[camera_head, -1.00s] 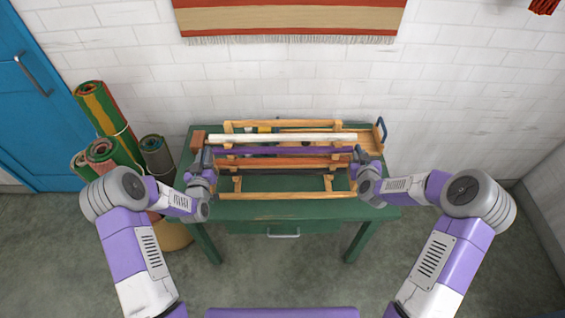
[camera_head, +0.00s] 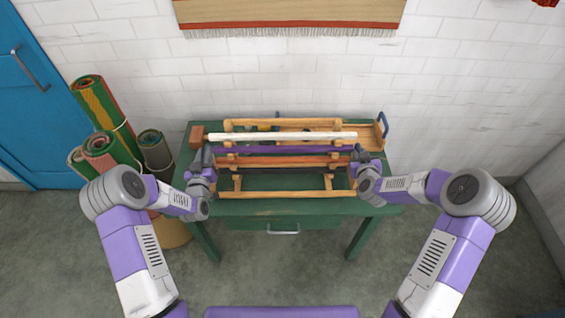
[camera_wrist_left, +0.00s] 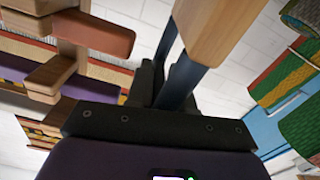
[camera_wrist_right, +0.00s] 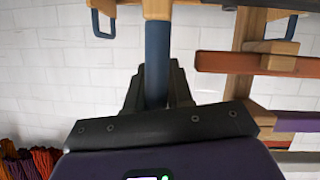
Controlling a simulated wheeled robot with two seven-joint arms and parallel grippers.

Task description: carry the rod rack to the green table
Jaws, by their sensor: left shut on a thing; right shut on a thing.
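The rod rack (camera_head: 290,194) is a light wooden frame with a white rod, a purple rod, a red-brown rod and a dark one across it. It looks level over the green table (camera_head: 320,209); whether it touches the top I cannot tell. My left gripper (camera_head: 208,158) is shut on a dark blue handle at the rack's left end, also in the left wrist view (camera_wrist_left: 183,80). My right gripper (camera_head: 361,157) is shut on the blue handle at the right end, seen in the right wrist view (camera_wrist_right: 157,75).
Small items behind the rods are partly hidden. Rolled rugs (camera_head: 103,148) stand left of the table, with a white wall behind.

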